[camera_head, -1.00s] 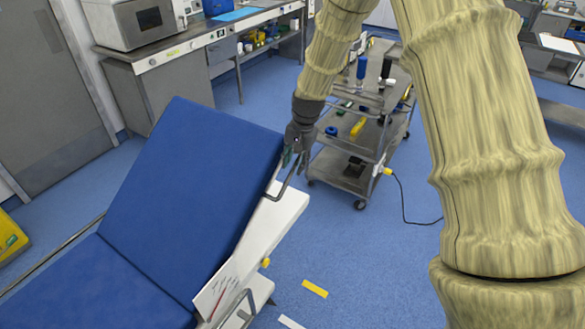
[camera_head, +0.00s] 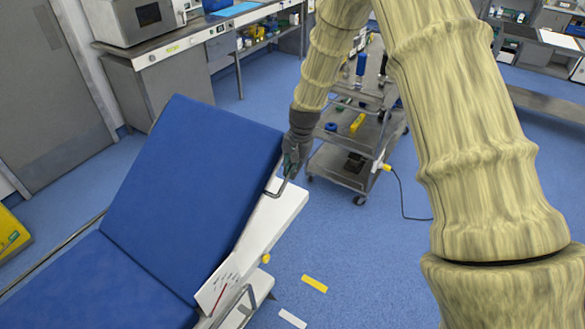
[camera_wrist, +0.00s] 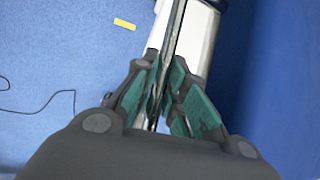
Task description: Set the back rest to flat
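The blue back rest (camera_head: 195,185) of the operating table is raised at a slope above the flat blue seat section (camera_head: 95,285). A thin metal side rail (camera_head: 275,190) sticks out at its upper right edge. My gripper (camera_head: 289,170) is at this rail, beside the top right corner of the back rest. In the wrist view, the green finger pads of my gripper (camera_wrist: 166,88) lie close on both sides of the metal bar (camera_wrist: 172,40) and look shut on it. The exact contact is partly hidden by the fingers.
A grey trolley (camera_head: 345,165) with bottles and tools stands just behind my gripper, its cable trailing on the floor. A counter (camera_head: 185,45) with a microwave (camera_head: 143,18) is at the back left.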

